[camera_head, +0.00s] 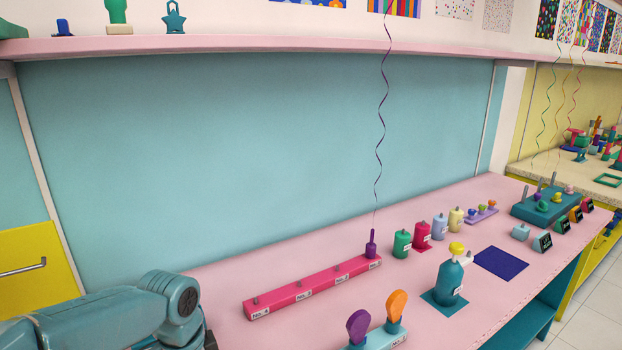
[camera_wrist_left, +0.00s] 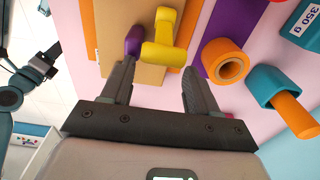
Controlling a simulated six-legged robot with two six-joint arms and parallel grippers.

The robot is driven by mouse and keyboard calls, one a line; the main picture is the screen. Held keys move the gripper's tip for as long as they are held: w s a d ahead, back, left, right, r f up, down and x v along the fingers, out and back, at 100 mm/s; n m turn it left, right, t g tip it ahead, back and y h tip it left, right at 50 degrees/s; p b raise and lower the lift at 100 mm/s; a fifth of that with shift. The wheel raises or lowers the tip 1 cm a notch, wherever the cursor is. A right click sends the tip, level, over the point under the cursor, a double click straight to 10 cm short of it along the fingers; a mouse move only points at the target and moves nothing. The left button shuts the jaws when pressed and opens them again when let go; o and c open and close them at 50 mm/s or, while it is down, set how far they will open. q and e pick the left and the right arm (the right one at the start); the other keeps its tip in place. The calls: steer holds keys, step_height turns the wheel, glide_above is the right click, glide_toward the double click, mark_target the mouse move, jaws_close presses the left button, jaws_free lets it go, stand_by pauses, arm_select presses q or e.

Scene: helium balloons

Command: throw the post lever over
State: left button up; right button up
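In the left wrist view, a yellow T-shaped piece (camera_wrist_left: 163,40) and a purple rounded knob (camera_wrist_left: 134,40) stand close together at a tan board (camera_wrist_left: 115,25). They look like parts of a lever, but I cannot tell for sure which part is the post lever. My left gripper (camera_wrist_left: 158,78) is open, with its fingers apart and nothing between them. The left fingertip is near the purple knob, and the yellow piece lies just beyond the gap. In the head view, only my left arm shows at lower left; its gripper is out of view. My right gripper is not seen.
The wrist view also shows an orange ring (camera_wrist_left: 226,62) and a teal cup with an orange peg (camera_wrist_left: 280,95) at right. In the head view, a pink rail (camera_head: 310,288), a pump bottle (camera_head: 449,284) and two paddles (camera_head: 358,325) stand on the pink table.

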arm_select(q)
steer(key=shift+s+d+f, duration=0.15)
steer(key=shift+s+f, duration=0.1)
steer(key=shift+f, duration=0.1)
steer(key=shift+w+r+p, duration=0.1)
steer(key=shift+r+p, duration=0.65)
step_height(320, 180, up, 3)
steer(key=shift+f+p, duration=0.1)
steer(key=shift+p, duration=0.95)
steer(key=r+p, duration=0.3)
steer(key=r, duration=0.1)
steer(key=shift+a+p, duration=0.25)
steer(key=shift+p, duration=0.05)
